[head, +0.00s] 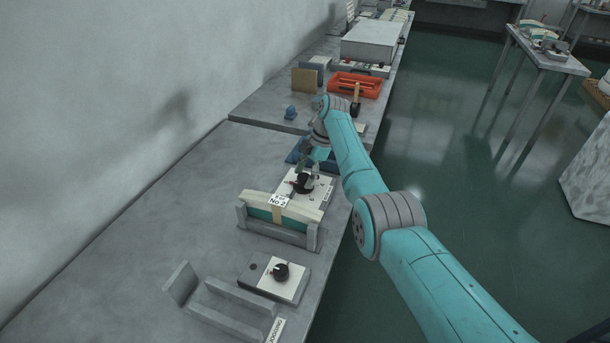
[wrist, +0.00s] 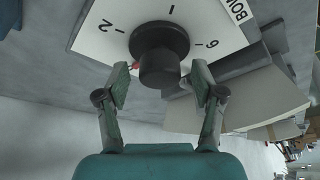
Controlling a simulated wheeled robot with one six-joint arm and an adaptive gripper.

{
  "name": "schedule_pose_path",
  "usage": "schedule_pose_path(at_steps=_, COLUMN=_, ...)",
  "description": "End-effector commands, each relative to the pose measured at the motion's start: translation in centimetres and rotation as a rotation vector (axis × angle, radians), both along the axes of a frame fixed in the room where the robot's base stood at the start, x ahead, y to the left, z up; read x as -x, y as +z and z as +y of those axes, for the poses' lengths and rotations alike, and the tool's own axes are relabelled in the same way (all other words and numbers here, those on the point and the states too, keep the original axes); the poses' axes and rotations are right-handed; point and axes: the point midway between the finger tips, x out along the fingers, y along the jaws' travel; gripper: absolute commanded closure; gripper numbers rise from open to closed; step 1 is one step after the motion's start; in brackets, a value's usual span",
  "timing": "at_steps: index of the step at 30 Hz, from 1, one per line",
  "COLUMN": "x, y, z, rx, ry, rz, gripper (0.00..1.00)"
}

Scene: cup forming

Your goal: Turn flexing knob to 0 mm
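A black knob (wrist: 160,55) fills the upper middle of the wrist view. It sits on a white dial plate (wrist: 100,35) with printed numbers and a partly cut-off label starting "BOW". A small red mark shows at its left side. My gripper (wrist: 161,84) is open, with one finger on each side of the knob's front end and a gap on both sides. In the head view this knob (head: 303,184) is under my gripper (head: 309,168), partly hidden by it. A second black knob (head: 281,271) stands on a nearer panel. I cannot read which is the flexing knob.
A grey cradle (head: 312,237) with a curved cream and green piece and a "No 2" card stands just in front of the dial plate. A blue tray (head: 297,154) and a red crate (head: 354,85) lie farther along the bench. The bench at left is clear.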

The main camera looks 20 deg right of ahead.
Motion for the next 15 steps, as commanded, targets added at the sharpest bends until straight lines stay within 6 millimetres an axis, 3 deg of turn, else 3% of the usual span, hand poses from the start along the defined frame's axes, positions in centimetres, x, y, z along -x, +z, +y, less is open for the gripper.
schedule_pose_path(at_steps=8, x=-0.1, y=0.8, z=-0.3, rx=0.0, ry=-0.001, rz=-0.002, gripper=0.33)
schedule_pose_path(at_steps=15, x=-0.4, y=4.7, z=-2.0, rx=0.0, ry=-0.002, rz=-0.003, gripper=0.33)
